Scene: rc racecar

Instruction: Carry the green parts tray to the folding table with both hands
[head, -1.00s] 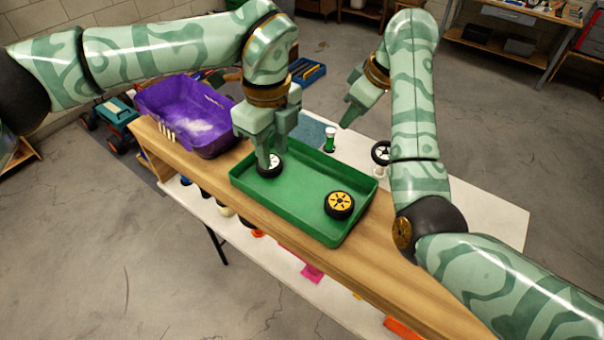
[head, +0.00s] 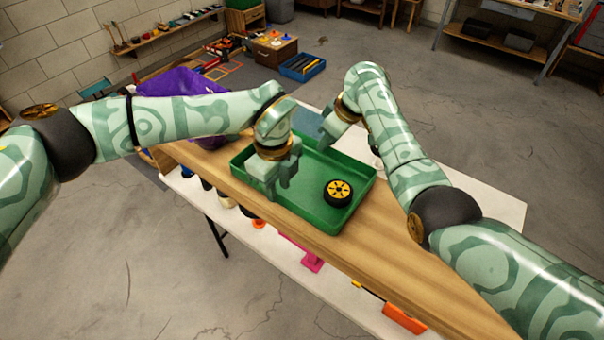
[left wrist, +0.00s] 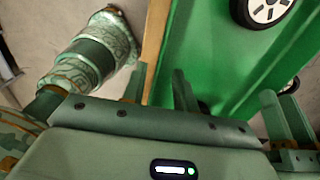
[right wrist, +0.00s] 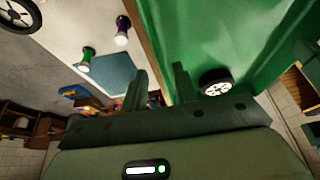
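The green parts tray (head: 355,212) lies on a long wooden top (head: 390,258). A black wheel with a yellow hub (head: 338,192) sits in it, and a wheel (right wrist: 215,82) shows in the tray in the right wrist view. My left gripper (head: 270,194) is low at the tray's near left side; its spread fingers (left wrist: 162,90) are by the tray wall. My right gripper (head: 328,143) is at the far side, its fingers (right wrist: 160,88) apart about the rim. Contact with the walls is unclear. A white table (head: 490,205) with dark legs is beneath; I cannot tell whether it is the folding table.
A green-and-white bottle-like part (right wrist: 86,58) and a dark wheel (right wrist: 18,14) lie beyond the tray. A blue crate (head: 302,66) is on the floor behind. Floor at right is open.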

